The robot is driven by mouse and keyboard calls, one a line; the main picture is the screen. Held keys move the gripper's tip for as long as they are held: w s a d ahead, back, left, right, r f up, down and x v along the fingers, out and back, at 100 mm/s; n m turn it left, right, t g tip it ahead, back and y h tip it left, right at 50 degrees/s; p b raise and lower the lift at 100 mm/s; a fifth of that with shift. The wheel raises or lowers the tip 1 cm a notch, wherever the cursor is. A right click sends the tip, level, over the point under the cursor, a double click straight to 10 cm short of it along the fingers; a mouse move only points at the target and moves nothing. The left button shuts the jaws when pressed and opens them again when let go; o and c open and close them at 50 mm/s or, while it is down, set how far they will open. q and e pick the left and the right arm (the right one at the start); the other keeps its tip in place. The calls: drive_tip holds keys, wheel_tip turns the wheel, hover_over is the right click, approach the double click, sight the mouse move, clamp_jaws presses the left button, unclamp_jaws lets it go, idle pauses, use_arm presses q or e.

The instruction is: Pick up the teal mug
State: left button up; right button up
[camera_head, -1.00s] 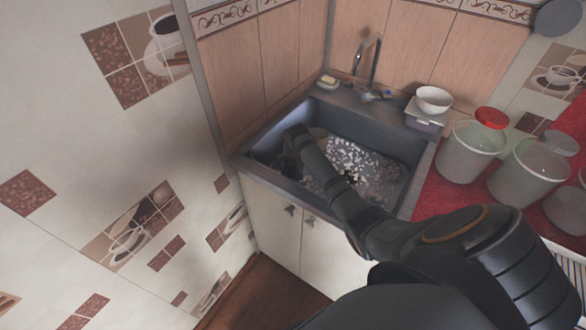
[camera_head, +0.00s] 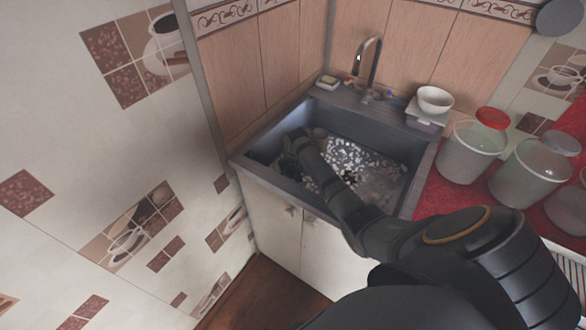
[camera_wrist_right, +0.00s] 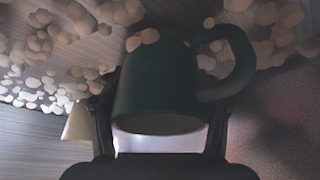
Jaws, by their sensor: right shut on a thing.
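The teal mug (camera_wrist_right: 158,85) fills the middle of the right wrist view, dark in the shade, with its handle (camera_wrist_right: 235,62) curving out to the right. My right gripper (camera_wrist_right: 160,120) is shut on it, one finger along each side of its body. In the head view my right gripper (camera_head: 289,158) is down inside the left part of the sink (camera_head: 405,146). There my arm and gripper largely hide the mug, and I cannot make it out clearly. My left gripper is not in view.
Pale pebbles (camera_head: 372,163) cover much of the sink floor. A tall faucet (camera_head: 375,62) and a white bowl (camera_head: 434,99) stand behind the sink. Lidded jars (camera_head: 472,150) stand on the red counter (camera_head: 436,190) to the right. A tiled wall closes the left side.

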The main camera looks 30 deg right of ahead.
drive_tip(key=shift+r, duration=0.1)
wheel_tip(320, 180, up, 10)
idle(0.4)
